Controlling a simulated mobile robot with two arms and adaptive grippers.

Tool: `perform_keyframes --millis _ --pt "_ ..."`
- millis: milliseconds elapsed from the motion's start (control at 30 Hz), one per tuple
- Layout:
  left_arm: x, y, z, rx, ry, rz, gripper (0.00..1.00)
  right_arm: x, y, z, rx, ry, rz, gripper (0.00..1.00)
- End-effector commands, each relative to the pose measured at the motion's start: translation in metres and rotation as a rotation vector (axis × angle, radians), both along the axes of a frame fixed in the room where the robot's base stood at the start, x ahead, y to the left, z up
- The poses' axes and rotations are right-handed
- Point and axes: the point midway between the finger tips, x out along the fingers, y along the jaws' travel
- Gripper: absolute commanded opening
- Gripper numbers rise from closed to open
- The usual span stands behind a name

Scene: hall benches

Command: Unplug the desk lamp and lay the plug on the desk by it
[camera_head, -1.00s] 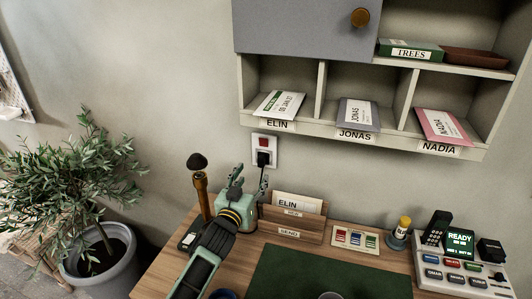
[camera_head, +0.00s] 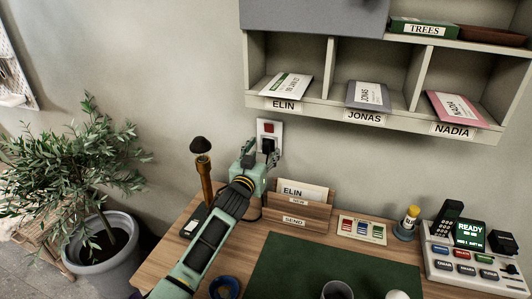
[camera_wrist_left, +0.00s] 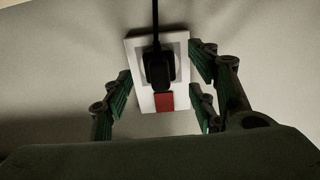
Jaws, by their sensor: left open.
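The black plug (camera_head: 268,146) sits in the white wall socket (camera_head: 278,130), which has a red switch. In the left wrist view the plug (camera_wrist_left: 159,68) and its black cord show against the socket plate (camera_wrist_left: 134,52). My left gripper (camera_head: 259,148) is open in front of the socket. Its fingers (camera_wrist_left: 161,82) stand on both sides of the plug, apart from it. A brown post with a dark domed top (camera_head: 206,180), seemingly the desk lamp, stands on the desk left of my gripper. My arm and gripper hide part of the cord. My right gripper is not in view.
A wooden letter holder (camera_head: 300,214) stands close right of my left gripper. Pigeonholes (camera_head: 362,117) hang above the socket. A green mat (camera_head: 320,270), a cup (camera_head: 337,291) and a button console (camera_head: 470,265) are on the desk (camera_head: 165,250). A potted plant (camera_head: 105,245) is at left.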

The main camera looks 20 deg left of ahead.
Motion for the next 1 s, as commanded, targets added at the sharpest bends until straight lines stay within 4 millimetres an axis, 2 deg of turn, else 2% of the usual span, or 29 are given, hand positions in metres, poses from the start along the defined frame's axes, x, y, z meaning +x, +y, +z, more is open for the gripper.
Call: perform_keyframes --millis 100,300,1000 --pt "0.013 -0.001 -0.002 -0.002 -0.001 0.000 0.53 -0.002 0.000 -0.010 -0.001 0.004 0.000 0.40" --pt "0.023 -0.001 0.000 -0.001 -0.002 -0.001 0.53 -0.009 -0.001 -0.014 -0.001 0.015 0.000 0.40" --pt "0.023 -0.001 0.001 -0.002 -0.001 -0.001 0.53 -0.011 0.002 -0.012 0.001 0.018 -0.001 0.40"
